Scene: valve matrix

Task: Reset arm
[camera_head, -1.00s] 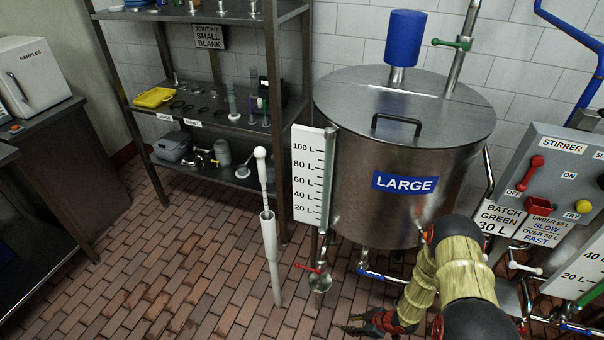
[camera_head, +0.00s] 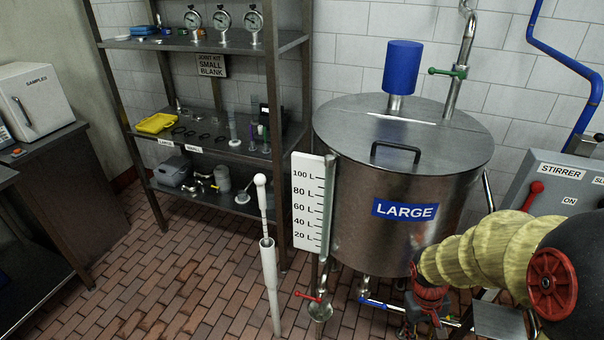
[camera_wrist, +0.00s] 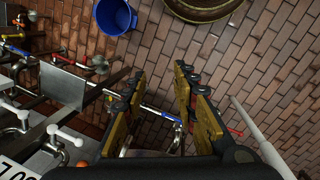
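My gripper (camera_wrist: 158,85) is open in the wrist view, with its two yellow-and-black fingers well apart and nothing held between them. Tiled floor and pipes show beyond the fingers. In the head view my arm in a yellow sleeve reaches in from the right, in front of the steel LARGE tank (camera_head: 350,220). The end of the arm hangs low by the tank's lower right side, and its fingers cannot be made out there. A red-handled valve (camera_head: 318,302) sits below the tank. A blue-handled valve (camera_head: 375,303) is on the pipe to its right.
The stirrer panel (camera_head: 545,183) is partly hidden behind my arm. A pale upright rod (camera_head: 269,280) stands left of the tank. A shelf (camera_head: 210,160) stands behind, with a SAMPLES box (camera_head: 38,95) at left. A blue bucket (camera_wrist: 115,16) is in the wrist view. Left floor is clear.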

